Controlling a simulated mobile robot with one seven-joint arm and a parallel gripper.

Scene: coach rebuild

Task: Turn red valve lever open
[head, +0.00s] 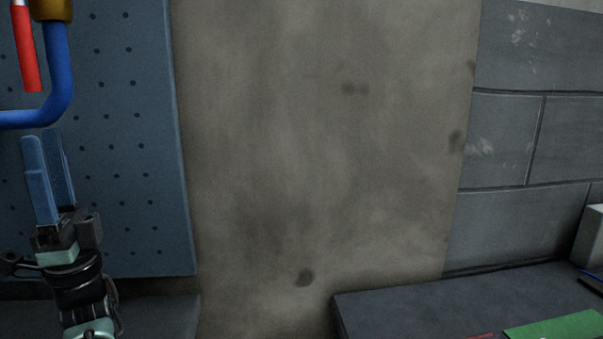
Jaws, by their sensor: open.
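The red valve lever (27,52) hangs down at the upper left of the head view, its upper part cut off by the frame's top edge. A brass valve body (50,9) sits beside it on a blue pipe (58,65) that bends to the left. My gripper (47,140) is below the lever and the pipe, its two blue fingers pointing up. The fingers are apart with nothing seen between them. The fingertips appear just under the pipe's bend; whether they touch it I cannot tell.
A blue perforated panel (125,150) stands behind the pipe. A stained bare wall (320,130) fills the middle. A dark bench top (430,300) at lower right carries a green flat item (555,327) and a pale block (590,238). Another dark surface (160,312) lies below the panel.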

